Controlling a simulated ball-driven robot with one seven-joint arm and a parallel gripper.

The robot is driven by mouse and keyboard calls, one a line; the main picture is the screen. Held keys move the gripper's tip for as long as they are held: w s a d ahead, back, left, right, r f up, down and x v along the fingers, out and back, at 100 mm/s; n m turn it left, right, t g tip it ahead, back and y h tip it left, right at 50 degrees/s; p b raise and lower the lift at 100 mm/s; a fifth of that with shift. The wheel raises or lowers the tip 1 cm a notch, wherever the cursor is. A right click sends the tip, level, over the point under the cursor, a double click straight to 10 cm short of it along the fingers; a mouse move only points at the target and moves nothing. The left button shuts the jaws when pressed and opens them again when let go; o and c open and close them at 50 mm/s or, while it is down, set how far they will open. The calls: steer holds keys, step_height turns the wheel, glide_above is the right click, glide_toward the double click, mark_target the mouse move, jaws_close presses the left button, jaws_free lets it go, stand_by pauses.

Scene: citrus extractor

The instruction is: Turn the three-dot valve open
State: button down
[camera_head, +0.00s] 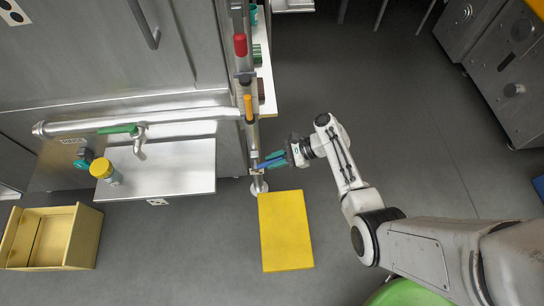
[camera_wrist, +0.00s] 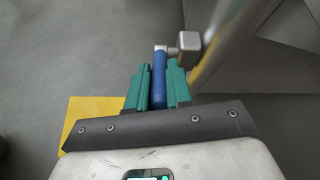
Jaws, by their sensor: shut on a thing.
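A metal pipe (camera_head: 255,140) carries several coloured lever handles: a red one (camera_head: 240,45), an orange one (camera_head: 248,108) and a blue one (camera_head: 265,165) at its near end. My gripper (camera_head: 272,161) is at the blue handle. In the wrist view my gripper (camera_wrist: 159,75) has its teal fingers on either side of the blue handle (camera_wrist: 158,82), shut on it. The handle joins a square metal valve fitting (camera_wrist: 190,43) beside the pipe.
A yellow mat (camera_head: 285,230) and a yellow crate (camera_head: 85,238) are on the floor. Open grey floor lies right of the pipe.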

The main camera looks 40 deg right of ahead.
mark_target(264, 164)
steer(key=p, duration=0.1)
steer(key=r+g+h+p, duration=0.1)
steer(key=p, duration=0.1)
steer(key=a+r+p, duration=0.1)
steer(key=shift+w+r+h+p, duration=0.1)
steer(key=shift+w+h+p, duration=0.2)
steer(key=shift+h, duration=0.1)
steer(key=h+p, duration=0.1)
steer(key=g+p, duration=0.1)
steer(key=p, duration=0.1)
steer(key=shift+w+a+r+g+h+p, duration=0.25)
steer(key=shift+a+r+g+h+p, duration=0.05)
steer(key=shift+a+r+h, duration=0.1)
steer(key=shift+w+a+g+h+p, duration=0.3)
steer(key=shift+g+h+p, duration=0.25)
steer(key=shift+p, duration=0.25)
steer(key=shift+w+a+g+h+p, duration=0.2)
steer(key=shift+a+g+h+p, duration=0.15)
steer(key=shift+h+p, duration=0.35)
steer(key=c, duration=1)
jaws_free()
steer(key=shift+c, duration=0.2)
steer(key=shift+r, duration=0.1)
steer(key=p+v, duration=0.4)
steer(key=v, duration=0.6)
steer(key=shift+d+r+p, duration=0.2)
steer(key=shift+r+p, duration=0.1)
steer(key=shift+p, duration=0.05)
